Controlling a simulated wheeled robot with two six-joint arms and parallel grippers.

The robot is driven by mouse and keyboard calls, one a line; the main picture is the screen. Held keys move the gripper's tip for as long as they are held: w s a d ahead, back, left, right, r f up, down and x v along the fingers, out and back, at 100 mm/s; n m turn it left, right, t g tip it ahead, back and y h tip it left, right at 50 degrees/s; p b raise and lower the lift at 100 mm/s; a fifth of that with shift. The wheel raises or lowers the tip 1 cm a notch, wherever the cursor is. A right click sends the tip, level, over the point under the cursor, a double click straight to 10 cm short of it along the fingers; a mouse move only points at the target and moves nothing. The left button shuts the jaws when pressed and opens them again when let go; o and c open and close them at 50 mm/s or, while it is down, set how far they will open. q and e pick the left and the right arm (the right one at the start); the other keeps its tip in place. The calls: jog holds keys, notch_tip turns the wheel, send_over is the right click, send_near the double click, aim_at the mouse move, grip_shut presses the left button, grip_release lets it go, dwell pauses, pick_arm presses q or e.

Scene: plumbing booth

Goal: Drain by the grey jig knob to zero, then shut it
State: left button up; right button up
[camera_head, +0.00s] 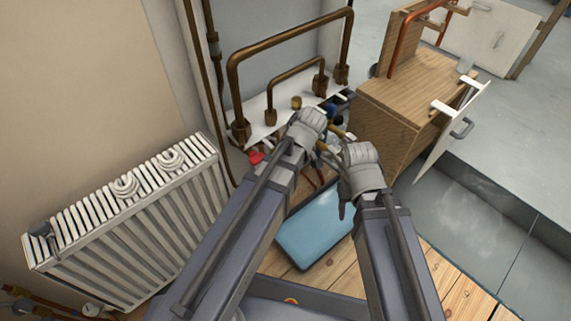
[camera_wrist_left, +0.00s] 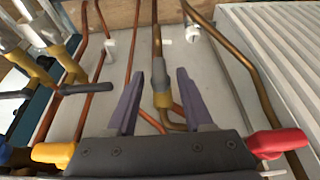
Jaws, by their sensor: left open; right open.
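In the left wrist view, a grey knob (camera_wrist_left: 159,74) on a brass-yellow fitting stands between the two fingers of my left gripper (camera_wrist_left: 158,82). The fingers are spread, with a gap on each side of it, and do not appear to touch it. In the head view my left gripper (camera_head: 325,133) is over the cluttered white board, largely hidden by its own wrist. My right gripper (camera_head: 334,180) is open, beside the left one and above the blue mat. I see no gauge that I can read, and cannot tell the knob's setting.
A red handle (camera_wrist_left: 276,141) and an orange-yellow handle (camera_wrist_left: 54,153) flank my left gripper. Brown pipes (camera_head: 290,38) rise behind the white board (camera_head: 262,130). A wooden cabinet (camera_head: 400,100) stands right, a white radiator (camera_head: 130,225) left. A blue mat (camera_head: 312,235) lies on the floor.

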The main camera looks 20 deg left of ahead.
pick_arm(q)
jog(key=shift+w+a+f, duration=0.1)
jog(key=shift+a+f, duration=0.05)
jog(key=shift+f, duration=0.3)
jog(key=shift+c, duration=0.3)
grip_shut()
